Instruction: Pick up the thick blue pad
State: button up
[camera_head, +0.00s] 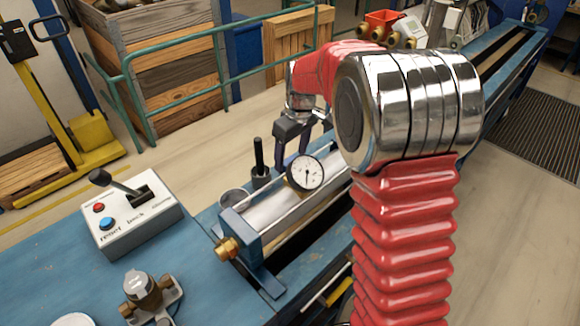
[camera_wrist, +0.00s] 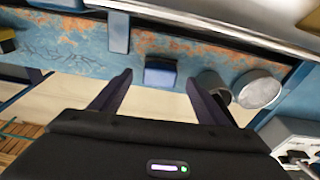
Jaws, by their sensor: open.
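In the wrist view a small blue block (camera_wrist: 160,74), which looks like the thick blue pad, rests on the worn blue bench edge. It has a lighter top and a darker side. My gripper (camera_wrist: 159,80) is open and empty, with one dark finger on either side of the pad in the picture. How far the fingertips are above it is hard to tell. In the head view my gripper (camera_head: 293,150) points down behind the gauge and the metal cylinder. The pad is hidden there.
A dark round holder (camera_wrist: 213,85) and a metal cup (camera_wrist: 259,88) stand close to the right finger. In the head view a black rod (camera_head: 258,155), the dial gauge (camera_head: 306,173) and the clamped cylinder (camera_head: 285,208) stand nearby. A switch box (camera_head: 133,212) is at left.

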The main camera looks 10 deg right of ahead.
aim_at(290, 161)
jog(key=f, duration=0.3)
jog(key=shift+w+a+f, duration=0.15)
jog(key=shift+w+f, duration=0.05)
jog(key=shift+w, duration=0.1)
jog(key=c, duration=1.1)
jog(key=shift+r, duration=0.15)
jog(key=shift+c, duration=0.2)
notch_tip(290, 161, up, 18)
dwell(0.6)
